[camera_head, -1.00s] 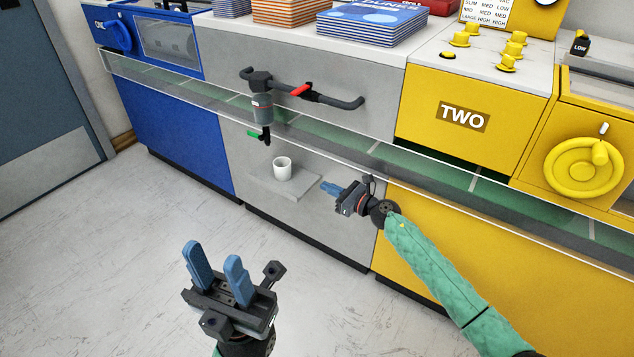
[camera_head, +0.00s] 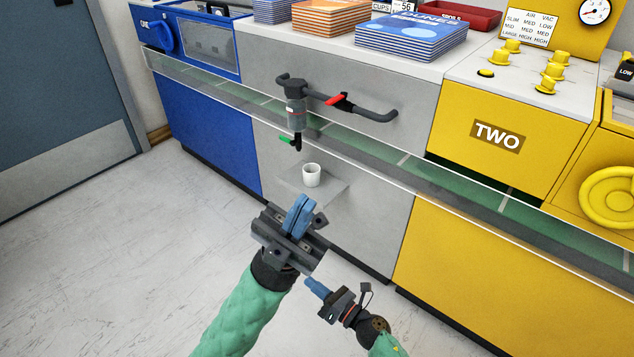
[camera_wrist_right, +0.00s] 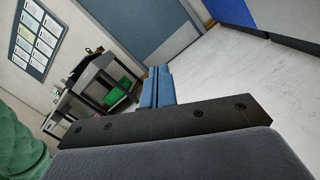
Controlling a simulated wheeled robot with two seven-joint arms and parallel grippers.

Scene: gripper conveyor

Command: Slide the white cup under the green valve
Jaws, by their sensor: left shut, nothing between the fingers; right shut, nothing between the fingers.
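The white cup (camera_head: 312,175) stands upright on a small grey shelf (camera_head: 330,192) that juts from the grey cabinet. The green valve (camera_head: 289,142) is on the spout above the shelf, up and to the left of the cup in the head view. My left gripper (camera_head: 300,212) is shut and empty, in front of and below the shelf in the picture, apart from the cup. My right gripper (camera_head: 314,286) is shut and empty, lower in the head view. Its closed blue fingers also show in the right wrist view (camera_wrist_right: 157,88), where neither cup nor valve is visible.
A red-handled valve (camera_head: 337,99) sits on the dark pipe above. A clear-edged conveyor ledge (camera_head: 400,157) runs along the cabinets. The yellow cabinet (camera_head: 500,265) stands to the right and the blue one (camera_head: 205,135) to the left. The floor (camera_head: 110,260) at left is clear.

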